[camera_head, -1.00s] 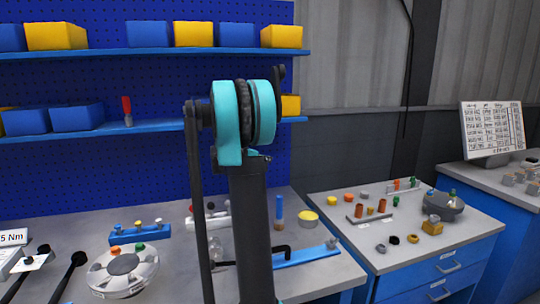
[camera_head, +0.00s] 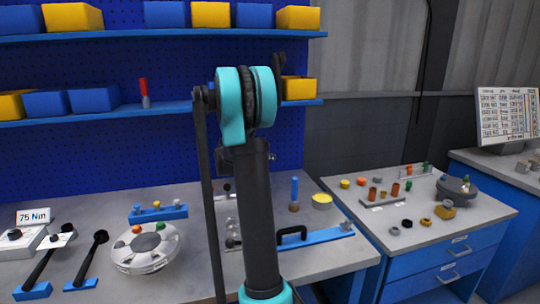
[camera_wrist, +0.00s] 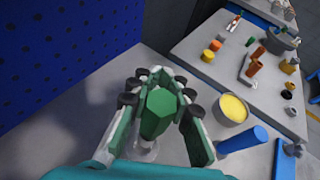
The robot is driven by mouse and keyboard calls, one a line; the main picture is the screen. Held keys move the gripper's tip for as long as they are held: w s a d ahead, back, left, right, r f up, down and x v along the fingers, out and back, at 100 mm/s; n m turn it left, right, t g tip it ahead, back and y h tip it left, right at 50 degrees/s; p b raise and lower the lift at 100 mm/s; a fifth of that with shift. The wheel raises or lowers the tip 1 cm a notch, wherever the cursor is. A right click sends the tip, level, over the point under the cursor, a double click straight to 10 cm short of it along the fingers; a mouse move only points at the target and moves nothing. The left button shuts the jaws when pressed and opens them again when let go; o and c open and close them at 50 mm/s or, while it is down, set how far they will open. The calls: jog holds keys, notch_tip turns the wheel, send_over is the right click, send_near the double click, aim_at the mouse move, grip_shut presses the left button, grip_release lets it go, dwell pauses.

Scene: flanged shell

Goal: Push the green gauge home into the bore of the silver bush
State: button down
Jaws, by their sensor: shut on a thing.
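The green gauge (camera_wrist: 160,112) is a hex-headed piece in the wrist view. My gripper (camera_wrist: 162,98) is shut on it, with its fingers on both sides of the head. A pale silver shape (camera_wrist: 146,148) shows partly below the gauge, close to the fingers. I cannot tell whether it is the silver bush, or whether the gauge is touching it. The gauge's lower end and any bore are hidden. In the head view my arm hides the gripper and the gauge.
A yellow-topped round pot (camera_wrist: 231,109) and a blue-handled tool (camera_wrist: 245,140) stand right of my gripper. A blue rail with a black handle (camera_head: 318,236) lies right of my arm. A round grey shell (camera_head: 148,249) with coloured plugs sits left. A blue pegboard (camera_wrist: 50,60) rises behind.

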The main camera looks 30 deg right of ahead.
jog(key=shift+f, duration=2.05)
jog(key=shift+f, duration=1.8)
dwell(0.3)
jog(key=shift+r, duration=1.5)
jog(key=shift+f, duration=1.65)
dwell(0.5)
